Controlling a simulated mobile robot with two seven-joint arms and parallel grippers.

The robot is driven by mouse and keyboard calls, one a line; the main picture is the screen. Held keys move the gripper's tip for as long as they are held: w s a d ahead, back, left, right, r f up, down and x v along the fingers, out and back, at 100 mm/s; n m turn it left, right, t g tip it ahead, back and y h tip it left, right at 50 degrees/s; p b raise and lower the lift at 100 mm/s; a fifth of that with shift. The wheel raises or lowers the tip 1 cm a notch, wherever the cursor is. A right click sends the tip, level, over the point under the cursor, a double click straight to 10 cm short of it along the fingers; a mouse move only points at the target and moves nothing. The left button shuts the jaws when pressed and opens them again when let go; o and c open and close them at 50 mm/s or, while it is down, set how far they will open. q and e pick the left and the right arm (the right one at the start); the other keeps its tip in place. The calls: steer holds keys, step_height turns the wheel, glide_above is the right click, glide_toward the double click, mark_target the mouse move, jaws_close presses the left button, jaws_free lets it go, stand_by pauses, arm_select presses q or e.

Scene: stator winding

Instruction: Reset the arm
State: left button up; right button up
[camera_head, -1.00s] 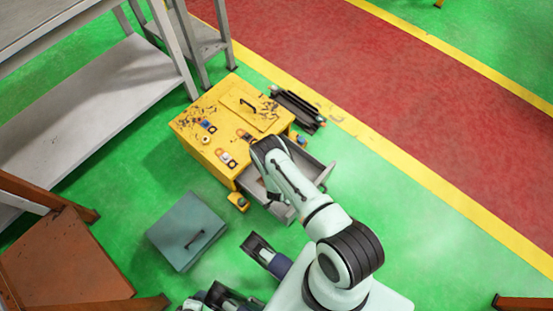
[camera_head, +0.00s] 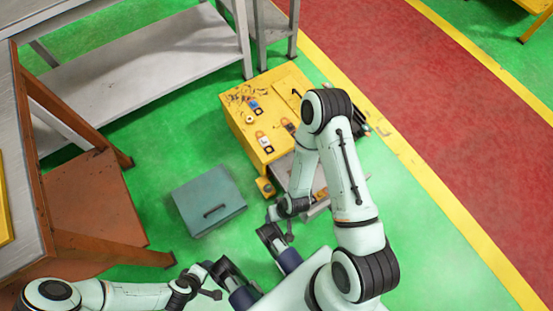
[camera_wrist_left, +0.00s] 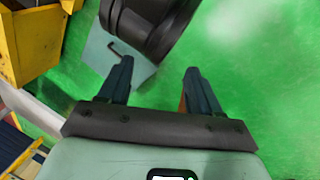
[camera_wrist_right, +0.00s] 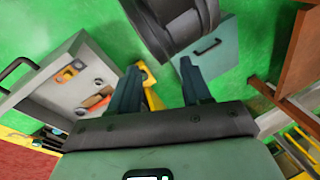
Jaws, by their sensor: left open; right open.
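My left arm is at the lower left of the head view, bent, with its wrist near the front of my base. My left gripper (camera_wrist_left: 158,76) is open in the left wrist view, with nothing between its fingers. My right arm stands bent in the head view, its elbow raised in front of the yellow cabinet (camera_head: 240,125) and its wrist low beside the drawer. My right gripper (camera_wrist_right: 162,76) is open and empty in the right wrist view.
The cabinet's open drawer (camera_wrist_right: 62,98) holds a few small orange and grey items. A teal box (camera_head: 208,192) with a handle stands on the green floor. A brown-legged table (camera_head: 90,195) is at the left, grey shelving (camera_head: 140,85) behind.

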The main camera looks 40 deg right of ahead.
arm_select(q)
steer(key=s+d+r+g+p, duration=0.1)
steer(key=s+r+p, duration=0.2)
steer(key=r+p, duration=0.6)
steer(key=s+d+r+g+h+p, duration=0.1)
steer(key=s+d+r+p, duration=0.1)
steer(key=r+p, duration=0.7)
steer(key=shift+s+m+g, duration=0.3)
steer(key=shift+s+g, duration=0.1)
steer(key=shift+s, duration=0.15)
arm_select(e)
steer(key=s+a+r+g, duration=0.1)
steer(key=s+r, duration=0.2)
steer(key=r, duration=0.6)
steer(key=s+a+r+g+y, duration=0.1)
steer(key=s+a+r, duration=0.1)
steer(key=r, duration=0.7)
steer(key=shift+s+n+g, duration=0.3)
steer(key=shift+s+g, duration=0.1)
steer(key=shift+s, duration=0.15)
arm_select(q)
steer(key=shift+c, duration=0.6)
arm_select(e)
steer(key=shift+f, duration=0.1)
steer(key=shift+c, duration=0.5)
arm_select(q)
steer(key=shift+d, duration=0.1)
steer(key=shift+c, duration=1.4)
arm_select(e)
steer(key=shift+s, duration=0.1)
